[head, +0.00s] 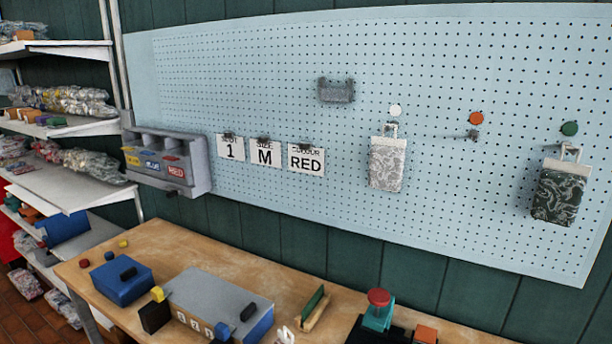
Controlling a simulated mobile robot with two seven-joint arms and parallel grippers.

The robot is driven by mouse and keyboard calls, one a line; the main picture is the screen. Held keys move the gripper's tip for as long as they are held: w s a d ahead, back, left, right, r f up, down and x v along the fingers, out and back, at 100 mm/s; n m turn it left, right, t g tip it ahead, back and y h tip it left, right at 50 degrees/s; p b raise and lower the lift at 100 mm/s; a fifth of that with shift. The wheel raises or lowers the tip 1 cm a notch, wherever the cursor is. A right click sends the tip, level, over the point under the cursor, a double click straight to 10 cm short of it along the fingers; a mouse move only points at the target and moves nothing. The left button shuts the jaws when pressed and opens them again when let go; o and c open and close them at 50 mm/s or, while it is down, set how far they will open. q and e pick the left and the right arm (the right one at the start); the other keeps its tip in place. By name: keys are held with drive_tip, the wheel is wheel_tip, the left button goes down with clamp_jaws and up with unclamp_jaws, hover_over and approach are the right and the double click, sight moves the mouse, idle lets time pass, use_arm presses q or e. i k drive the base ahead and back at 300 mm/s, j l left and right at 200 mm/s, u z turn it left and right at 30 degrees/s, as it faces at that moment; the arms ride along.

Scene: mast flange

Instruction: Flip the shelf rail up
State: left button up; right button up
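Shelves stand at the left edge, partly cut off by the frame. Their white boards, such as the middle shelf (62,187), carry clear bags and small blocks. The front edges of the boards show as plain white strips. I cannot make out a separate rail on them, or whether one is up or down. A white upright post (113,50) stands at the right end of the shelves. Neither of my grippers is in view.
A pale blue pegboard (250,80) holds cards, hooks with two hanging bags and a small grey basket (337,91). A grey bin unit (198,160) is at its left end. A wooden table (165,235) with blocks, boxes and a stamp stands in front.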

sight(29, 200)
drive_tip(key=u, duration=2.4)
drive_tip(key=i+u, duration=0.2)
drive_tip(key=i, duration=4.85)
